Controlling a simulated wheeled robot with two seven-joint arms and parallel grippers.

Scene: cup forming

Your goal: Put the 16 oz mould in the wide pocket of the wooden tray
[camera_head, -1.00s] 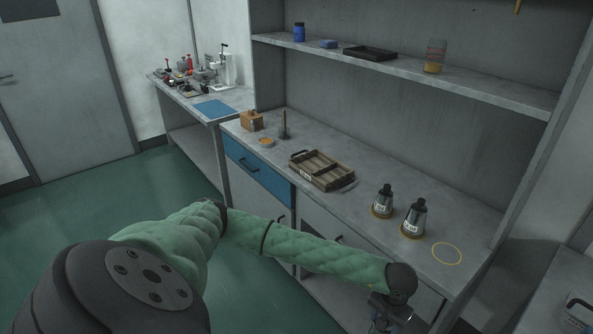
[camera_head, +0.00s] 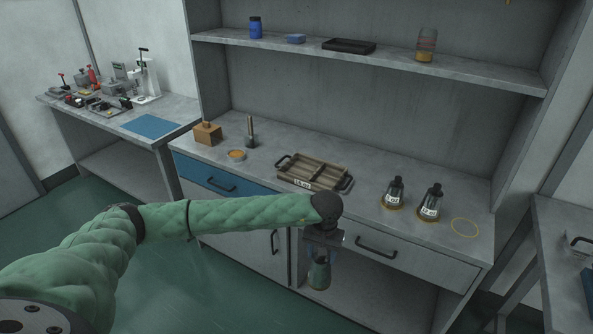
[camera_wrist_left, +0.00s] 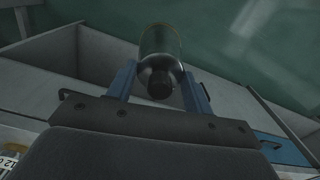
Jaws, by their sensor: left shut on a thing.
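The wooden tray (camera_head: 286,179) lies on the counter, with dividers splitting it into pockets and a white label on its front. It looks empty. My left gripper (camera_head: 320,252) is shut on a dark metallic mould (camera_head: 319,274), which hangs below it in front of the cabinet, lower than the counter top. In the left wrist view the mould (camera_wrist_left: 160,55) sits between the two blue fingers (camera_wrist_left: 160,88), its narrow dark knob toward the camera. No label on it can be read. My right gripper is not in view.
Two similar labelled moulds, one (camera_head: 394,192) left of the other (camera_head: 431,202), stand right of the tray. An empty yellow ring (camera_head: 465,228) is marked beside them. A wooden block (camera_head: 208,134), an orange dish (camera_head: 236,155) and an upright tool (camera_head: 250,132) stand left. A shelf (camera_head: 370,65) hangs above.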

